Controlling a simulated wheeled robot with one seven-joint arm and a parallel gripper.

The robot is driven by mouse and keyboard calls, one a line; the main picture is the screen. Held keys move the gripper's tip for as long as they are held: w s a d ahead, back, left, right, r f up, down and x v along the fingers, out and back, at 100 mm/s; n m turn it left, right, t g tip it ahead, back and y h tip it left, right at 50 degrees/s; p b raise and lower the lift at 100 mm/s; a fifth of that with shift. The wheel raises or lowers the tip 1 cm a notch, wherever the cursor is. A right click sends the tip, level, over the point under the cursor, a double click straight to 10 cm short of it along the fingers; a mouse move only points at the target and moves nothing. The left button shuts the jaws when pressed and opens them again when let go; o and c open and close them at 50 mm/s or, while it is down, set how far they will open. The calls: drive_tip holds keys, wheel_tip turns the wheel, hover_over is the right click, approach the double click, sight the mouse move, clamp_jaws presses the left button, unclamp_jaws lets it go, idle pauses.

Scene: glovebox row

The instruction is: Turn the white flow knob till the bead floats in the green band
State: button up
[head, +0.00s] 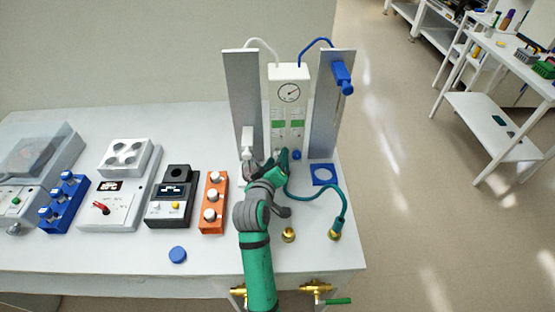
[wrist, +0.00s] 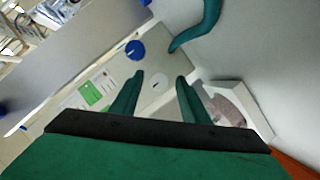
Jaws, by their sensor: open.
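A white flow panel (head: 290,75) stands upright at the back of the bench, with a round gauge above two tubes with green bands (head: 280,124). One green band (wrist: 90,93) shows large in the wrist view. A pale round knob, which looks like the white flow knob (wrist: 159,80), lies between and just beyond my fingertips in the wrist view. In the head view my gripper hides it. The blue knob (head: 297,155) sits to its right. My gripper (wrist: 158,82) is open, its fingers either side of the white knob; contact cannot be told. The bead is too small to make out.
Grey upright plates (head: 243,95) (head: 330,105) flank the panel closely. A teal hose (head: 342,205) curves over the bench at right. An orange block (head: 213,205) with white knobs and several instruments stand at left. A blue cap (head: 178,254) lies in front.

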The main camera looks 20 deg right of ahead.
drive_tip(key=shift+d, duration=0.1)
clamp_jaws()
drive_tip(key=m+y, duration=0.2)
drive_tip(key=m, duration=0.1)
drive_tip(key=shift+d+r, duration=0.1)
drive_tip(key=shift+d, duration=0.1)
drive_tip(key=m+y, duration=0.2)
drive_tip(key=m, duration=0.1)
drive_tip(key=shift+d+m+t, duration=0.1)
drive_tip(key=shift+m+t, duration=0.2)
drive_tip(key=m+y, duration=0.2)
drive_tip(key=m, duration=0.1)
drive_tip(key=shift+s+t, duration=0.1)
drive_tip(key=shift+t, duration=0.2)
drive_tip(key=shift+d+m+t+y, duration=0.15)
drive_tip(key=shift+m+t+y, duration=0.35)
drive_tip(key=shift+m+y, duration=0.6)
drive_tip(key=shift+m, duration=0.3)
